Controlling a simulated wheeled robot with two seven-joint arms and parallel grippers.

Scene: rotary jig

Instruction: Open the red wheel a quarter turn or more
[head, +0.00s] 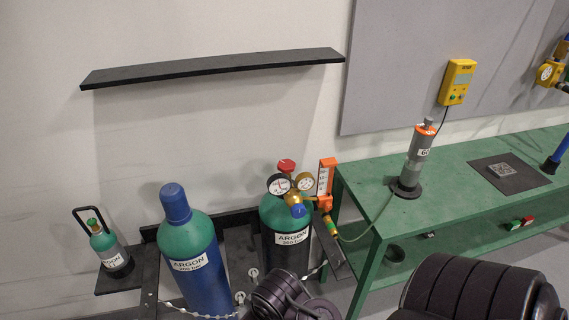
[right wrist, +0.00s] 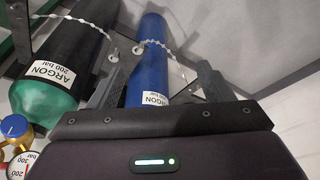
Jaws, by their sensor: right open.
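The red wheel (head: 287,166) sits on top of the valve of a green-and-black argon cylinder (head: 287,222) in the head view. Two round gauges, a brass regulator (head: 293,199) and a blue knob are just below it. The cylinder also shows at the left of the right wrist view (right wrist: 62,65), but the red wheel does not. My right gripper (right wrist: 165,68) is open and empty, its dark fingers spread apart with the blue cylinder visible beyond. In the head view my dark right arm is at the bottom, below the wheel. My left gripper is out of view.
A blue argon cylinder with a capped top (head: 187,250) stands left of the valve, with a small cylinder (head: 108,246) farther left. An orange flowmeter (head: 326,180) stands close right of the wheel. A green bench (head: 385,222) is at right; a dark shelf (head: 215,67) hangs above.

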